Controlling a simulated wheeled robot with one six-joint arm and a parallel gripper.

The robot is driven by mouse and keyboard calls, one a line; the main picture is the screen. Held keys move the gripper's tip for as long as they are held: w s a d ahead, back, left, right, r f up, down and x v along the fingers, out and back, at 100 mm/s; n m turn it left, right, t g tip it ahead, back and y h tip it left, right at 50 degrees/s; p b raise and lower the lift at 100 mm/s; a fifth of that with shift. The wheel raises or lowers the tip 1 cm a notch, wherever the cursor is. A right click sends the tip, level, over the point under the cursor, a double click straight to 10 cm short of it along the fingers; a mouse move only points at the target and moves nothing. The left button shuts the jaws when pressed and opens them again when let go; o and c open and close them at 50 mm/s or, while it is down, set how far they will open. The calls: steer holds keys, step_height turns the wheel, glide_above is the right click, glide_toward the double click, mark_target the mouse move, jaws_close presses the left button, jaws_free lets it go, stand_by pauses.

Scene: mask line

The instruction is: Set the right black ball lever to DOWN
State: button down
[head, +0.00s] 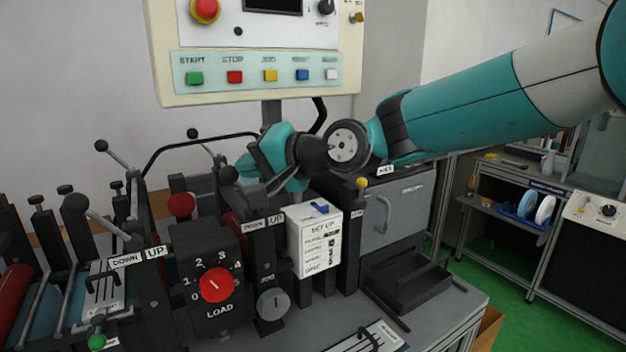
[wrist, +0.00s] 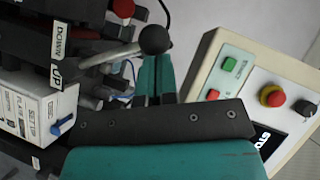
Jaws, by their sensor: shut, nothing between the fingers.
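The right black ball lever (head: 229,174) stands behind its DOWN/UP label (head: 263,222) in the head view. Its ball leans left, towards the DOWN side; its exact setting is hard to tell. In the wrist view its black ball (wrist: 155,40) and grey rod (wrist: 108,55) show, with the ball at my fingertips. My gripper (head: 243,166) is shut and empty, close by the ball on its upper right in the head view. The teal fingers (wrist: 156,62) lie side by side in the wrist view. I cannot tell whether they touch the ball.
Another black ball lever (head: 75,204) with its own DOWN/UP label stands at left. A red LOAD knob (head: 216,285) and a white box with a blue switch (head: 315,240) are in front. The button panel (head: 258,72) hangs behind and above. Several thinner levers crowd the left.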

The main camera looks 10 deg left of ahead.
steer(key=w+r+b+v, duration=0.2)
steer(key=v, duration=1)
steer(key=shift+d+b, duration=0.4)
steer(key=shift+d, duration=0.05)
steer(key=s+d+f+n+g+h, duration=0.2)
steer(key=s+d+f+h, duration=0.3)
steer(key=s+d+f, duration=0.4)
steer(key=s+d+f+n+g+h, duration=0.2)
steer(key=s+d+f+n+h, duration=0.2)
steer(key=s+d+f, duration=0.4)
steer(key=s+d, duration=0.3)
steer(key=s, duration=0.4)
steer(key=shift+f+g+h, duration=0.35)
steer(key=shift+g+h, duration=0.05)
steer(key=shift+d, duration=0.1)
